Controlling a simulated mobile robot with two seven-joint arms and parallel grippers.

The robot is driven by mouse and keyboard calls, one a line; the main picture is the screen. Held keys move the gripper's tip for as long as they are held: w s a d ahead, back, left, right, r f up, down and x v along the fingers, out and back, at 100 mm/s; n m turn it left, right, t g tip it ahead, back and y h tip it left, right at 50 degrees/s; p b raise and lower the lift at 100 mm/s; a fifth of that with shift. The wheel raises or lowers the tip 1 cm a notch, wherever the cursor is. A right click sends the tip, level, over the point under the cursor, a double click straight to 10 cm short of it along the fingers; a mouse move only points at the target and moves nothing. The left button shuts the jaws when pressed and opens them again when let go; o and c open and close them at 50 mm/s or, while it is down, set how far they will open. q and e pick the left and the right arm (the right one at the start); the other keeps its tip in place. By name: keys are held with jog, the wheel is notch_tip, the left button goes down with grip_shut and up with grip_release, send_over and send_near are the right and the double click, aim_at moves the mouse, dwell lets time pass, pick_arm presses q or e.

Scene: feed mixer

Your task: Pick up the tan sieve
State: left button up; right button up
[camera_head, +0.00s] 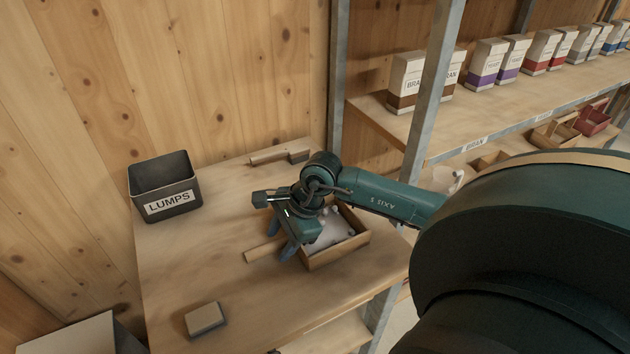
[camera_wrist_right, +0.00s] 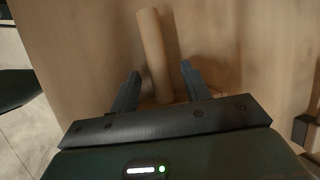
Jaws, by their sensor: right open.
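The tan sieve (camera_head: 345,251) is a square wooden frame on the table with pale lumpy material inside; its handle (camera_head: 262,251) points left. My right arm hides part of the frame. My right gripper (camera_head: 285,246) is open over the handle's inner end, fingers pointing down. In the right wrist view, the handle (camera_wrist_right: 152,45) runs between the two spread fingers (camera_wrist_right: 160,70) with gaps on both sides. I cannot tell how far the fingertips are above the table. My left gripper is not in view.
A dark bin labelled LUMPS (camera_head: 165,187) stands at the table's back left. A wooden-handled tool (camera_head: 278,156) lies at the back, and a small block (camera_head: 205,319) at the front. A metal post (camera_head: 432,90) and shelf with bags stand right. The table's left middle is clear.

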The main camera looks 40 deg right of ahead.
jog(key=shift+f, duration=0.2)
grip_shut()
dwell(0.4)
jog(key=shift+r, duration=0.1)
